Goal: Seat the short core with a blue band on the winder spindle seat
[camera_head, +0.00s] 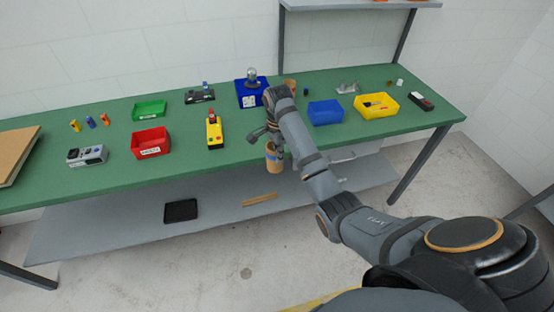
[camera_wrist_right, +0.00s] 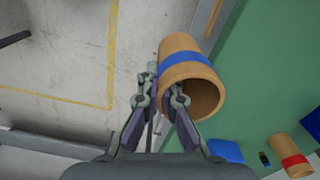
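The core with a blue band (camera_head: 273,160) hangs at my right gripper (camera_head: 271,140), at the table's front edge in the head view. In the right wrist view the core (camera_wrist_right: 187,48) is a tan, open-ended tube, tilted. One finger of the right gripper (camera_wrist_right: 164,94) is outside its wall and the other is at its open mouth, so the fingers appear closed on the wall. A blue unit with a silver dome-topped post (camera_head: 251,90) stands at the back of the table; I cannot tell for sure that it is the winder spindle seat. My left gripper is not in view.
A red-banded core (camera_wrist_right: 293,161) lies in the wrist view's lower right corner. A blue bin (camera_head: 325,112) and a yellow bin (camera_head: 377,106) stand right of my arm. A yellow control box (camera_head: 214,133) and a red bin (camera_head: 151,143) stand left. Green tabletop between them is clear.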

